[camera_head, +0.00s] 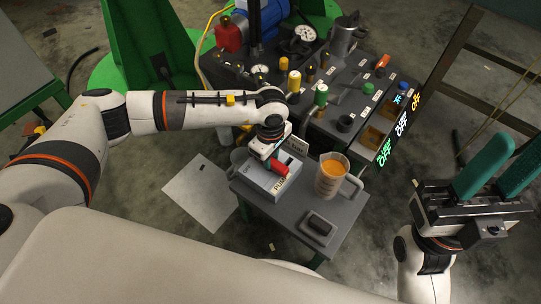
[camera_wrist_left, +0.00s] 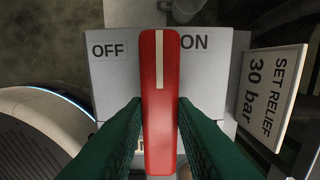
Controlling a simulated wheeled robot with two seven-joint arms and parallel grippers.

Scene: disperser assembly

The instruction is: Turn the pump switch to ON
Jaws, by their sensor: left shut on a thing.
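The pump switch is a red lever (camera_wrist_left: 159,110) with a white stripe, on a pale grey box (camera_wrist_left: 215,80). In the left wrist view its stripe points straight up, between the OFF label (camera_wrist_left: 109,50) and the ON label (camera_wrist_left: 194,43). My left gripper (camera_wrist_left: 160,105) is shut on the lever, with one green finger on each side. In the head view the lever (camera_head: 279,168) shows on the box (camera_head: 262,178) below my left gripper (camera_head: 273,157), whose fingertips are mostly hidden. My right gripper (camera_head: 506,150) is open and empty at the far right.
The box stands on a small grey table (camera_head: 330,212) with a jug of orange liquid (camera_head: 331,175) and a small dark device (camera_head: 319,225). A "SET RELIEF 30 bar" sign (camera_wrist_left: 270,93) stands close right of the box. A dark bench with knobs (camera_head: 345,85) lies behind.

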